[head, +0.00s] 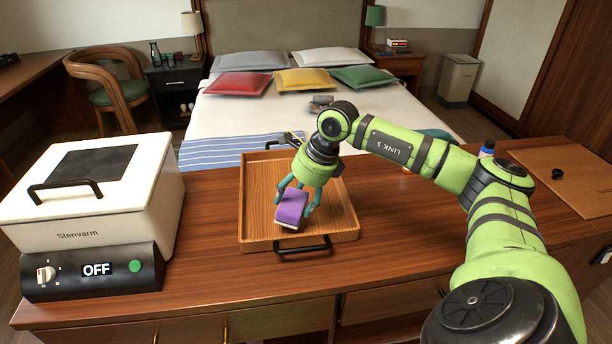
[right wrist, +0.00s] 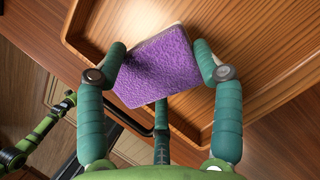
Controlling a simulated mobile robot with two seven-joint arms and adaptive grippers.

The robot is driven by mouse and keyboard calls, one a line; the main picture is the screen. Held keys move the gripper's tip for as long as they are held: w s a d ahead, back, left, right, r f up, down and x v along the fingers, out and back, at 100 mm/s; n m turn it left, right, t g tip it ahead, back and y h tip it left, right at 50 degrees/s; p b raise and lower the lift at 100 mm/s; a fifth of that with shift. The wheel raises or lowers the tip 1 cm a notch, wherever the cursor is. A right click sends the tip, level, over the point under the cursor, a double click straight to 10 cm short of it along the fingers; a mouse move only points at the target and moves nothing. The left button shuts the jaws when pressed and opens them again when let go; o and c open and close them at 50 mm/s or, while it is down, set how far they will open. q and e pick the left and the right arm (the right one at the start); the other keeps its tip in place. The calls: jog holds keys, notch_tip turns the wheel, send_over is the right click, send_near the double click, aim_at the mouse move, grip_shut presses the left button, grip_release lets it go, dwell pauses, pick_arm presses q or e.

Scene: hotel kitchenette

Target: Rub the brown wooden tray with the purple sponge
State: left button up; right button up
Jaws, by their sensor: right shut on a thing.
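The brown wooden tray (head: 256,205) lies on the wooden counter, with a black handle at its near and far ends. The purple sponge (head: 291,206) is over the near half of the tray, tilted; I cannot tell whether it touches the tray floor. My right gripper (head: 298,200) is shut on the sponge from above. In the right wrist view the sponge (right wrist: 158,68) sits between the teal fingers, with the tray's rim (right wrist: 75,22) around it. In that view a green arm part of mine shows at the lower left. My left gripper is not in the head view.
A white Stenvarm appliance (head: 90,190) with an OFF display stands left of the tray. A blue-capped bottle (head: 487,149) and a wooden board with a black knob (head: 570,178) are at the right. A bed lies behind the counter. The counter between appliance and tray is clear.

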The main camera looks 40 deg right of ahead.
aim_at(289, 196)
jog(key=shift+r+p, duration=1.25)
jog(key=shift+r, duration=1.2)
jog(key=shift+f, duration=0.1)
